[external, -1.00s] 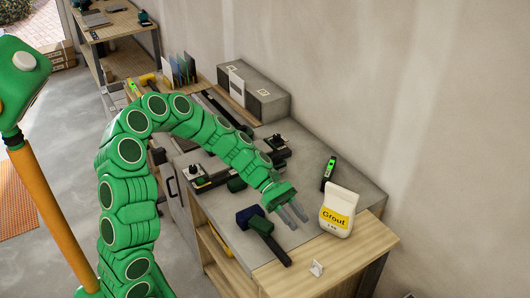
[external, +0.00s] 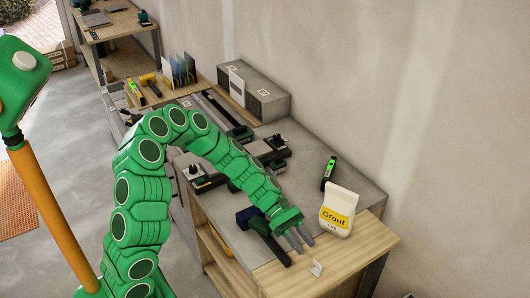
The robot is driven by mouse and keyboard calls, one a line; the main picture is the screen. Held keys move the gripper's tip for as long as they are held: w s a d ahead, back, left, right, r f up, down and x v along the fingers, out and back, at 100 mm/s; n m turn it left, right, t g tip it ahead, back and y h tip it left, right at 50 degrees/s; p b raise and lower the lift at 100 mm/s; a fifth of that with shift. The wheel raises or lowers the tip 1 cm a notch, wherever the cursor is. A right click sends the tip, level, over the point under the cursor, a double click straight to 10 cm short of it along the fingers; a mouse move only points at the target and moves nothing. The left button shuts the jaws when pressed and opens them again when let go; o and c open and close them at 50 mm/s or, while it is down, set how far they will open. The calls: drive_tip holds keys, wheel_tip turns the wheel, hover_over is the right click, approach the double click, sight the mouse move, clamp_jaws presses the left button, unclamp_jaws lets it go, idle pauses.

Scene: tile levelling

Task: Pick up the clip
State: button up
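A small white clip (external: 316,268) stands on the wooden front strip of the workbench (external: 355,252), near its edge. My green gripper (external: 304,246) is above the bench, just behind the clip and a little to its left in the picture. Its grey fingers point down towards the clip and are spread apart, with nothing visible between them. The clip is in full view and the fingers appear apart from it.
A white and yellow grout bag (external: 337,211) stands right of my gripper. A dark mallet (external: 268,240) lies close on the left, partly covered by my gripper. A device with a green display (external: 329,173) lies behind the bag. The wooden strip right of the clip is clear.

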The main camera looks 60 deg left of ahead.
sight(317, 263)
drive_tip(key=shift+x, duration=3.65)
drive_tip(key=shift+r, duration=0.15)
drive_tip(key=shift+c, duration=0.4)
clamp_jaws()
